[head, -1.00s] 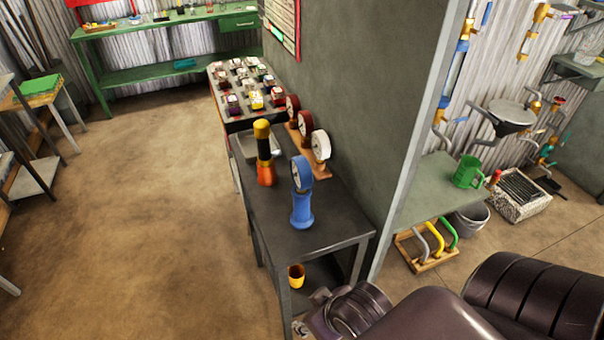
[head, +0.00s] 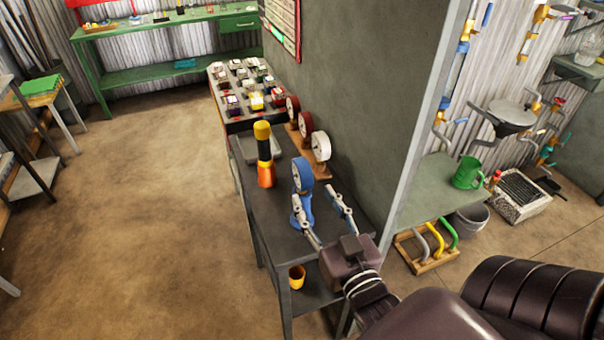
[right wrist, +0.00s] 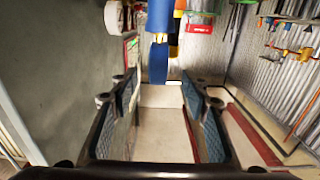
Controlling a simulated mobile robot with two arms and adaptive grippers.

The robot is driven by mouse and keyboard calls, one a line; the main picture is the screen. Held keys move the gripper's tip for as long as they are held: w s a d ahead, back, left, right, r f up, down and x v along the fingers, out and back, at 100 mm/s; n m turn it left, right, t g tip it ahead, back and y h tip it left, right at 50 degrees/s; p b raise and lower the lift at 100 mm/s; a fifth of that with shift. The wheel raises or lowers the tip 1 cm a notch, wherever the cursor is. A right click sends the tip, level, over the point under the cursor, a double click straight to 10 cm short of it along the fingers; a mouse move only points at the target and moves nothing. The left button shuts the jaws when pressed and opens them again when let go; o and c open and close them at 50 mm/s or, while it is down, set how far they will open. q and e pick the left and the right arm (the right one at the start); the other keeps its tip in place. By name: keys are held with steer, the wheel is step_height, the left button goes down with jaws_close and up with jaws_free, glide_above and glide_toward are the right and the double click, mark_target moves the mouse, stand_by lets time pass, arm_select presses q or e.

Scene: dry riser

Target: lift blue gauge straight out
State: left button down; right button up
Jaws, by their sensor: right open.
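My right gripper (head: 316,196) is open, coming in from the lower right. In the head view its left finger overlaps the gauge's base and its right finger is to the right of it. In the right wrist view the blue gauge (right wrist: 159,45) is at the top centre, in line with the gap between the open fingers (right wrist: 155,95). I cannot tell whether a finger touches it. My left gripper is not in view.
An orange-and-black bottle-like tool (head: 265,155) stands close left of the gauge. A wooden rack (head: 318,170) with red and white round gauges is behind, by the grey wall (head: 375,100). An orange cup (head: 297,277) is on the lower shelf. The bench top (head: 265,215) is clear at left.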

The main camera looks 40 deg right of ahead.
mark_target(308, 186)
steer(key=x, duration=0.2)
steer(key=shift+w+d+r+p, duration=0.1)
steer(key=shift+w+r+p, duration=0.05)
steer(key=shift+w+p, duration=0.25)
steer(key=p+x, duration=0.2)
steer(key=x, duration=0.2)
steer(key=shift+d, duration=0.1)
steer(key=shift+w+d, duration=0.1)
steer(key=shift+w, duration=0.25)
jaws_close()
